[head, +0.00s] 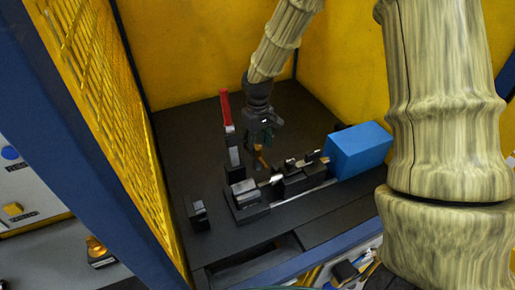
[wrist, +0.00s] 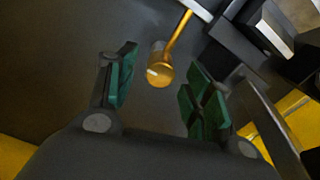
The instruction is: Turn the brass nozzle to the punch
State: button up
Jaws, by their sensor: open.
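The brass nozzle shows in the wrist view as a golden cylinder (wrist: 160,68) with a thin copper-coloured tube (wrist: 180,32) running up from it. It lies between the two green finger pads of my gripper (wrist: 158,90), with space on both sides. My gripper is open. In the head view my gripper (head: 261,140) points down over the dark table, and the golden piece (head: 261,161) shows just below it. The machine's metal blocks (head: 300,178) sit right of the nozzle. Which part is the punch I cannot tell for sure.
A blue box (head: 358,150) stands at the machine's right end. An upright red-handled lever (head: 225,108) stands left of my gripper. A small black block (head: 199,214) is at the front left. Yellow walls and a yellow mesh panel (head: 103,90) enclose the table. The back left is clear.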

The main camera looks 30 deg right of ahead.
aim_at(257, 147)
jog(key=shift+f+p, duration=0.4)
jog(key=shift+f, duration=1.25)
grip_shut()
